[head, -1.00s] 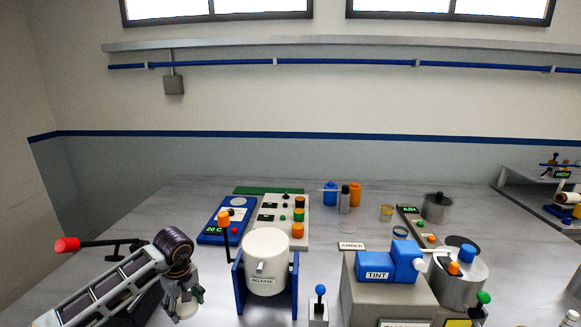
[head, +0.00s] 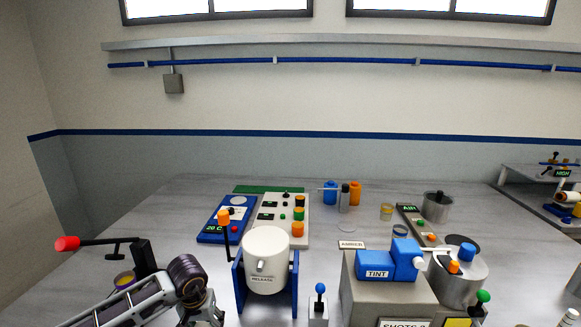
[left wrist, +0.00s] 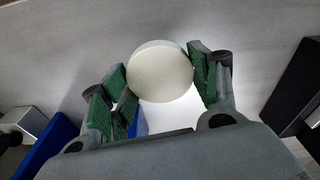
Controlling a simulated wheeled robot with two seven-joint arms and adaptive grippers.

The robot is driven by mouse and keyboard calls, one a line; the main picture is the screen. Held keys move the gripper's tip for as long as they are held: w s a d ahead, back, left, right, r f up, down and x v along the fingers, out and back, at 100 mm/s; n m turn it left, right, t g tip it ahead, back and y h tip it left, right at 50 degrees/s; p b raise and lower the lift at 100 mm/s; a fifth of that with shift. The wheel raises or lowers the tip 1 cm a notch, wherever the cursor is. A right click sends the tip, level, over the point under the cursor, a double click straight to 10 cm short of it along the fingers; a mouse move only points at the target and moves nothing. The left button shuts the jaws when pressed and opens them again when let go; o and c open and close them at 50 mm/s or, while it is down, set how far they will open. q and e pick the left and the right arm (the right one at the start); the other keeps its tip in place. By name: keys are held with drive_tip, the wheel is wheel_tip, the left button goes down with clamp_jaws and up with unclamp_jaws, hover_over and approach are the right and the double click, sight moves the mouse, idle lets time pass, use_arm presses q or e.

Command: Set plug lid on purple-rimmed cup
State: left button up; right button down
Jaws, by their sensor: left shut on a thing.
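My left gripper (head: 207,316) is low at the bottom edge of the head view, left of the white RELEASE vessel; its fingertips are hidden there. In the left wrist view, the green-padded fingers of my left gripper (left wrist: 160,85) are shut on a pale round disc, the plug lid (left wrist: 160,70). A cup with a dark purple rim (head: 125,280) and amber contents stands at the left, partly hidden by my arm. The gripper with the lid is to the right of this cup and apart from it. My right gripper is not in view.
A black stand with a red-tipped lever (head: 145,258) rises beside the cup. The white RELEASE vessel (head: 266,250) in its blue frame stands right of my gripper. A blue TINT unit (head: 377,267) is farther right. The table at left behind the lever is clear.

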use_arm(q)
drive_tip(key=s+d+f, duration=0.1)
drive_tip(key=s+m, duration=0.1)
drive_tip(key=shift+s+d+f, duration=0.35)
drive_tip(key=shift+d+f, duration=0.05)
drive_tip(key=shift+w+r, duration=0.3)
drive_tip(key=shift+w, duration=0.05)
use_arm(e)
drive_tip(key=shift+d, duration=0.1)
